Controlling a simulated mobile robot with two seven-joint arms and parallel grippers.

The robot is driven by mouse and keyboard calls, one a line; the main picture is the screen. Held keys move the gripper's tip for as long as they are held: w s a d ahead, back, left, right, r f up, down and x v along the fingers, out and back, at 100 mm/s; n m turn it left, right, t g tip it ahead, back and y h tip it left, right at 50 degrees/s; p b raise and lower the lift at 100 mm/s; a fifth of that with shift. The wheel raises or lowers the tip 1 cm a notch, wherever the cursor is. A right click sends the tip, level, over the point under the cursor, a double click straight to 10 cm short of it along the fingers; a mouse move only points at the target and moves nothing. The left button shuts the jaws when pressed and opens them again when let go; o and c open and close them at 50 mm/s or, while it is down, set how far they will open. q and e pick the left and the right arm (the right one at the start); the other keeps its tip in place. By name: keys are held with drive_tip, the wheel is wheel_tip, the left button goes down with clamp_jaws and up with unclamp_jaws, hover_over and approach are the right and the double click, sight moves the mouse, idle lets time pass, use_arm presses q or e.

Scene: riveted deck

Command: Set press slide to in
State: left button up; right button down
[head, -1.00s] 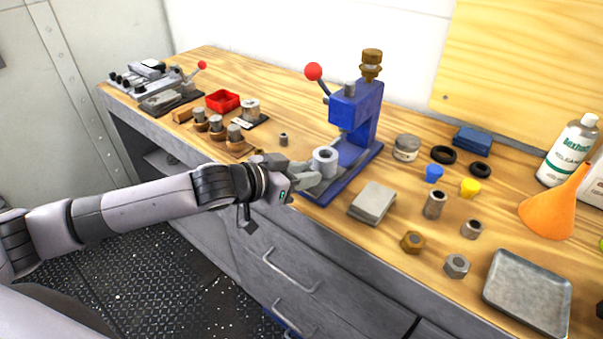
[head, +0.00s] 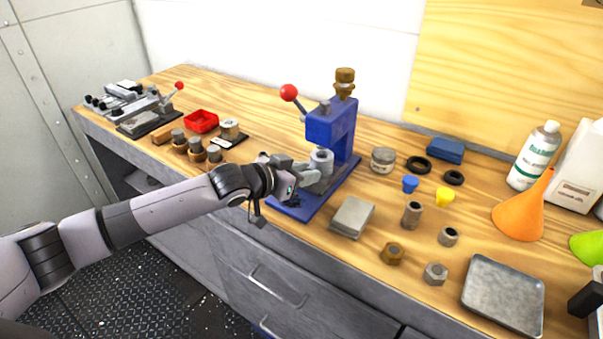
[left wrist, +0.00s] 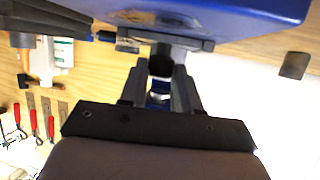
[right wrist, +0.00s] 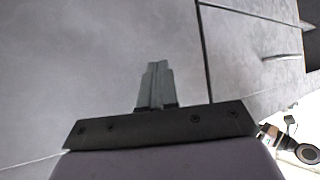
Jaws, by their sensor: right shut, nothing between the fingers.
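The blue press (head: 330,125) stands on the bench, with a red-knobbed lever at its upper left. Its slide carries a grey ring-shaped die (head: 321,157) and lies over the blue base (head: 287,212), close under the press head. My left gripper (head: 306,172) is at the near side of the slide. The blue press body also fills the top of that view. My right gripper (right wrist: 155,85) is shut and empty in front of grey cabinet fronts.
A grey block (head: 352,216) lies right of the press base.

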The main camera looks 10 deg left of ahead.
use_arm(q)
drive_tip(key=o, duration=0.3)
drive_tip(key=shift+w+d, duration=0.1)
drive_tip(key=shift+w, duration=0.15)
drive_tip(key=shift+s, duration=0.15)
drive_tip(key=shift+v, duration=3.55)
